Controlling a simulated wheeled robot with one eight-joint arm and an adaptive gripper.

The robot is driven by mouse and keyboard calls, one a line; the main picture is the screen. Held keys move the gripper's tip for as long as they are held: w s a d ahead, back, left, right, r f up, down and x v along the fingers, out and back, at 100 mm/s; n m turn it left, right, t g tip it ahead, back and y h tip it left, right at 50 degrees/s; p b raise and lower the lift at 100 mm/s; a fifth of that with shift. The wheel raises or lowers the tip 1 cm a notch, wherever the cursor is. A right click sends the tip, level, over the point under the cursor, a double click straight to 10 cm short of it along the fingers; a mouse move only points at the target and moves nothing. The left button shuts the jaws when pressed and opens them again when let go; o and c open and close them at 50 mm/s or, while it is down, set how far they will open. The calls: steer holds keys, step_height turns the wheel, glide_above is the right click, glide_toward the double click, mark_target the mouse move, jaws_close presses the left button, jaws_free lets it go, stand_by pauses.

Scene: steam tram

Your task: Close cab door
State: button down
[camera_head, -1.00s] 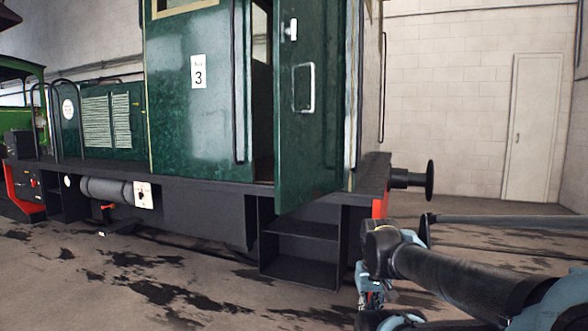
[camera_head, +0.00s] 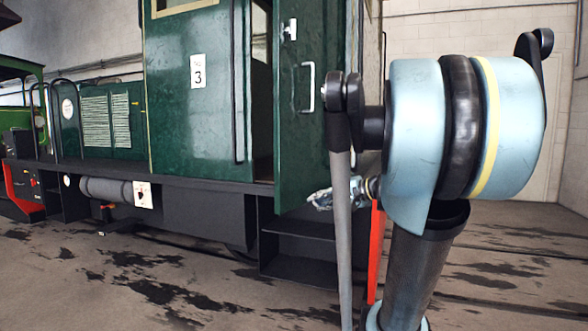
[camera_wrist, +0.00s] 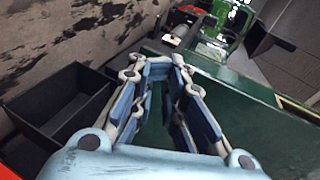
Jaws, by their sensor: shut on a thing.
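The dark green cab door (camera_head: 288,140) stands open, swung out from the tram's cab side, with a gap of dark doorway at its left. Its light metal handle (camera_head: 307,88) is at upper middle height. My gripper (camera_head: 322,198) is at the lower right part of the door, well below the handle. In the wrist view my gripper (camera_wrist: 160,72) has its fingers on either side of green door material and is shut on it. The door also fills the lower right of that view (camera_wrist: 250,125). My arm hides the door's right edge in the head view.
Black cab steps (camera_head: 298,250) lie below the door; an open black step box (camera_wrist: 60,105) shows left of the fingers. The green cab wall (camera_head: 200,120) is left of the doorway. Stained floor (camera_head: 180,290) in front is clear.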

mark_target(287, 164)
steer(key=w+d+r+m+t+y, duration=0.25)
steer(key=w+r, duration=0.35)
steer(key=r, duration=0.3)
steer(key=shift+n, duration=0.35)
steer(key=shift+r+x, duration=0.2)
steer(key=shift+x, duration=6.35)
steer(key=shift+w+d, duration=0.1)
steer(key=shift+d, duration=0.05)
